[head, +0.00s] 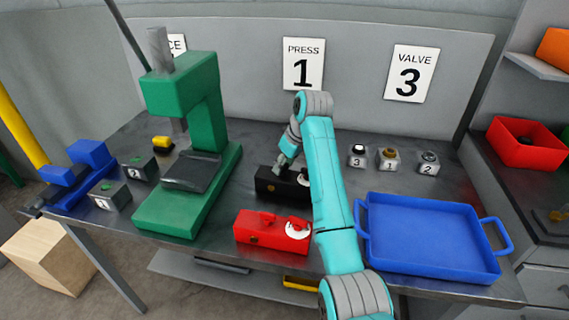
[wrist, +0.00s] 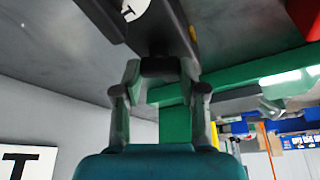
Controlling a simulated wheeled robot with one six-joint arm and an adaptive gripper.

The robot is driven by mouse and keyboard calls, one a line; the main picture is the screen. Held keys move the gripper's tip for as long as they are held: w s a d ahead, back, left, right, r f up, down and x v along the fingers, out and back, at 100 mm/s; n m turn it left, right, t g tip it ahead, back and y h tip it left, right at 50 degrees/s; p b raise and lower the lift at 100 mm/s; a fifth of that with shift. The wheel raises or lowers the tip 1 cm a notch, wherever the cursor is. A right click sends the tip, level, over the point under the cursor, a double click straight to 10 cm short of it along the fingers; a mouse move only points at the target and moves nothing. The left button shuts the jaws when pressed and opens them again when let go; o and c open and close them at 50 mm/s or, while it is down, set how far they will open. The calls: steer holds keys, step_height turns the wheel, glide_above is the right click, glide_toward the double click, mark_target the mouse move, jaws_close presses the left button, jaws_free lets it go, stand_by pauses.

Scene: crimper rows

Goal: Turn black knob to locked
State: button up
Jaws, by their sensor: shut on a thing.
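A black box (head: 268,187) stands on the bench behind a red box, partly hidden by my arm. My gripper (head: 284,165) reaches down onto its top from behind. In the wrist view my gripper (wrist: 161,82) has its two fingers on either side of the black knob (wrist: 160,67) and is shut on it. The black box's body (wrist: 163,28) and part of a white dial (wrist: 132,8) with a dark mark show beyond the fingers. I cannot tell from these views which way the knob points.
The red box (head: 258,235) with a red knob and white dial sits just in front. A green press (head: 170,210) stands at left and a blue tray (head: 435,275) at right. Several small numbered blocks (head: 388,163) stand behind the tray. A blue vise (head: 85,160) is far left.

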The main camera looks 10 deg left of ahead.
steer(key=m+h, duration=0.1)
steer(key=m, duration=0.2)
steer(key=m+t+h, duration=0.1)
steer(key=m, duration=0.2)
steer(key=shift+s+a+t, duration=0.1)
steer(key=shift+t, duration=0.2)
steer(key=m+h, duration=0.1)
steer(key=m, duration=0.2)
steer(key=m+h, duration=0.1)
steer(key=m, duration=0.2)
steer(key=shift+a+m, duration=0.1)
steer(key=shift+m, duration=0.2)
steer(key=shift+h, duration=0.3)
steer(key=o, duration=1.2)
steer(key=shift+c, duration=0.2)
steer(key=shift+r, duration=0.1)
steer(key=v, duration=0.7)
steer(key=shift+s, duration=0.25)
